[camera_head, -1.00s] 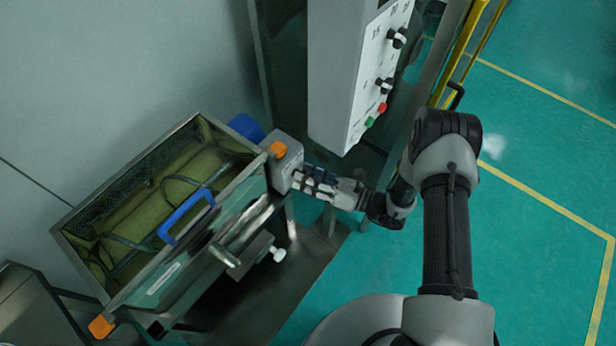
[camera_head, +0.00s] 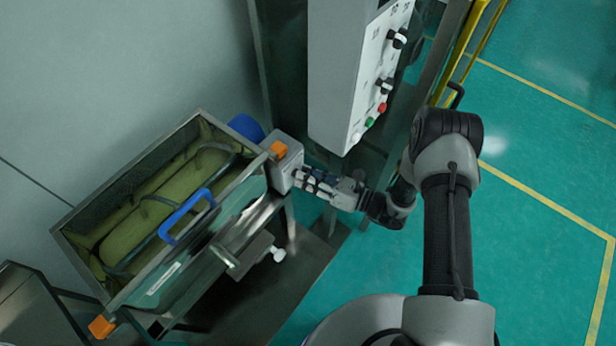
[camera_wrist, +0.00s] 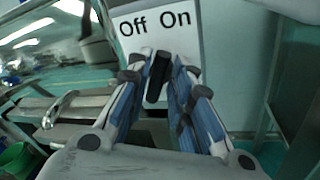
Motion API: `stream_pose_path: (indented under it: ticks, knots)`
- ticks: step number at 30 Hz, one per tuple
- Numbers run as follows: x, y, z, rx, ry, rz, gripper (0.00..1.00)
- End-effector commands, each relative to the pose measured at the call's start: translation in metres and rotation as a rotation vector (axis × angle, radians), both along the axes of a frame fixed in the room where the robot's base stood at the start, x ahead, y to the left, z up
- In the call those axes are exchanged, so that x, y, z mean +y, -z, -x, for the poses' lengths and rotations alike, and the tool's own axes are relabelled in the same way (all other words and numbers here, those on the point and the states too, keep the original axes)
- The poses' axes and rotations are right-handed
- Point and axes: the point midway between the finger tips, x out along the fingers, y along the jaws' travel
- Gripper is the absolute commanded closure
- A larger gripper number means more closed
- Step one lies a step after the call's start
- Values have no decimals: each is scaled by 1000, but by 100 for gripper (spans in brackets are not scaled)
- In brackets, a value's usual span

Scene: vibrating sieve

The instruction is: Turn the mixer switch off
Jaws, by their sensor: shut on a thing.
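The mixer's grey switch box (camera_head: 287,168) is at the right corner of the sieve tray. In the wrist view its white face (camera_wrist: 188,40) reads "Off" on the left and "On" on the right. The black switch knob (camera_wrist: 158,78) sits below the labels, nearly upright, its top leaning slightly right. My gripper (camera_wrist: 158,80) has its fingers on both sides of the knob and is shut on it. In the head view my gripper (camera_head: 308,182) reaches the box from the right, and the knob is hidden there.
The sieve tray (camera_head: 85,228) with a blue handle (camera_head: 186,216) and orange corner pieces stands at left. A control cabinet (camera_head: 335,80) with knobs and buttons rises behind my gripper. Open green floor (camera_head: 540,150) lies at right.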

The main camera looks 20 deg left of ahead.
Motion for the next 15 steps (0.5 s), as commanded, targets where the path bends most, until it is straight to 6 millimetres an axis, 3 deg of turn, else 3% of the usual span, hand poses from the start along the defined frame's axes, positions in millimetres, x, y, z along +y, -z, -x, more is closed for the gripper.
stream_pose_path:
  ticks: [15]
  knots:
    - [1, -3, 1, -382, 0, 160, 100]
